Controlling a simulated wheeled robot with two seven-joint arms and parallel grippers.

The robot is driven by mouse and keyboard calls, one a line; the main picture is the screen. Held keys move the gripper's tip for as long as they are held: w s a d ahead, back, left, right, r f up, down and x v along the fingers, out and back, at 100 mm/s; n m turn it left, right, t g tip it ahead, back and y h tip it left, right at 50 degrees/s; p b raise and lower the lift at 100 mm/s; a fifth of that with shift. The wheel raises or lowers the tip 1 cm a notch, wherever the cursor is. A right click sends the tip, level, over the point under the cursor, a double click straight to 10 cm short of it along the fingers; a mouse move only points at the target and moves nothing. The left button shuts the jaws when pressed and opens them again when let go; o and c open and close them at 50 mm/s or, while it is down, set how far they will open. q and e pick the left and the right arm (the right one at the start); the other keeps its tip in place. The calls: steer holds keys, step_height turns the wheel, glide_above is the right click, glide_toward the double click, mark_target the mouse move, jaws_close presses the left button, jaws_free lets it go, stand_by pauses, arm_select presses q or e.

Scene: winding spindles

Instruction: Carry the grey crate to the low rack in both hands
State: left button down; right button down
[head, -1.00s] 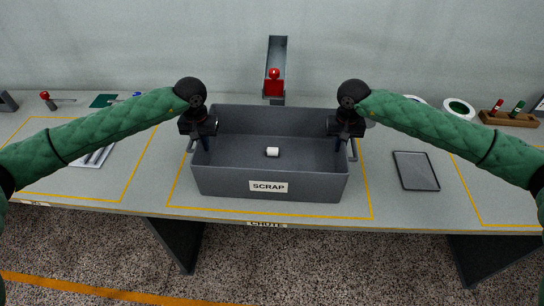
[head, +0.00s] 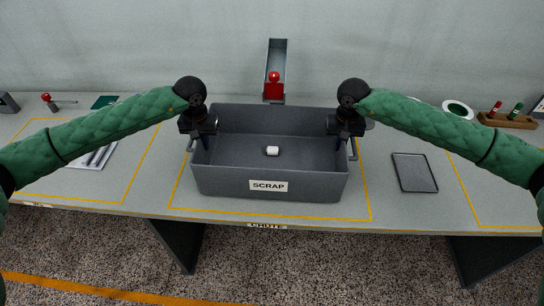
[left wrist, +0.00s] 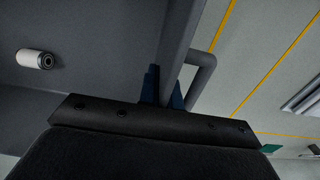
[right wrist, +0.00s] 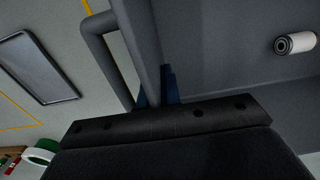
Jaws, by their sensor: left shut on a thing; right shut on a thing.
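The grey crate (head: 222,181), labelled SCRAP, is upright at the middle of the bench, over a yellow-outlined area. A small white roll (head: 272,151) lies inside it; it also shows in the left wrist view (left wrist: 35,59) and right wrist view (right wrist: 295,43). My left gripper (head: 203,142) is shut on the crate's left side wall, beside its handle (left wrist: 203,78). My right gripper (head: 342,142) is shut on the right side wall, beside the other handle (right wrist: 97,45). Whether the crate's bottom touches the bench is hard to tell. No low rack is in view.
The bench (head: 385,207) has a dark flat tray (head: 414,172) right of the crate. A chute (head: 275,60) with a red part (head: 273,85) stands behind it. A wooden holder (head: 508,120) and a green-and-white ring (head: 458,110) are at back right. Speckled floor lies in front.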

arm_select(q)
steer(key=shift+r+p, duration=1.55)
steer(key=shift+r, duration=0.35)
steer(key=shift+f, duration=0.1)
